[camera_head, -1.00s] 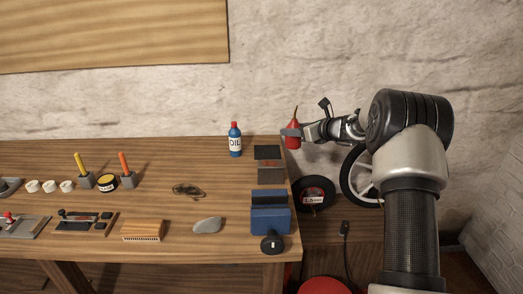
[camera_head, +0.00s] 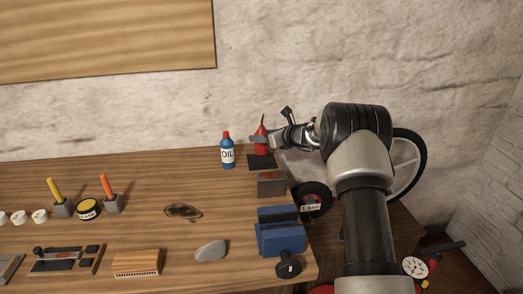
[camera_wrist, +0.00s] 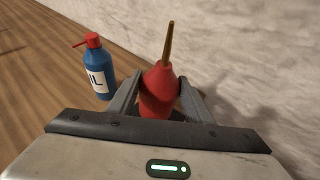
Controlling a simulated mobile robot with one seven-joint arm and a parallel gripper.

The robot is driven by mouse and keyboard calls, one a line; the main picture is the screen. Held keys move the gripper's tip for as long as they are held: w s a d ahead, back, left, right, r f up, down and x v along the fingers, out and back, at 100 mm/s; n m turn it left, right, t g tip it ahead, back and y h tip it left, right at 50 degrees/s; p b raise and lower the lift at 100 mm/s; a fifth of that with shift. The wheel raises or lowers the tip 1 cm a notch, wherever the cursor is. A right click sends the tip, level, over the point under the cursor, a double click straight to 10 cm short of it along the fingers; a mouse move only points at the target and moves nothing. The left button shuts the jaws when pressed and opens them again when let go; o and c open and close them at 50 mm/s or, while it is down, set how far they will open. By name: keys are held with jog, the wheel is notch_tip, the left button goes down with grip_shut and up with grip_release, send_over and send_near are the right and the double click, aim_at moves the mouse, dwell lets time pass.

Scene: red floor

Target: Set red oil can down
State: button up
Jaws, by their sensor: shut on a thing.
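The red oil can (camera_head: 261,146) has a round red body and a thin pointed spout. It is upright at the back right of the workbench, over or on the dark square pad (camera_head: 262,163); I cannot tell whether its base touches. My gripper (camera_head: 258,139) is shut on the can from the right. In the wrist view, the gripper's two fingers (camera_wrist: 158,92) clasp the sides of the red oil can (camera_wrist: 158,104), with its brass-coloured spout pointing up. The can's base is hidden there by the gripper body.
A blue OIL bottle (camera_head: 227,153) with a red cap stands close to the left of the can. A blue vise (camera_head: 281,236) sits at the bench's right front. A brownish square pad (camera_head: 271,184) lies nearer. The wall is close behind.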

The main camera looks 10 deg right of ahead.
aim_at(262, 146)
jog(key=shift+f, duration=2.05)
jog(key=shift+f+b, duration=0.1)
jog(key=shift+b, duration=0.25)
jog(key=o, duration=1.3)
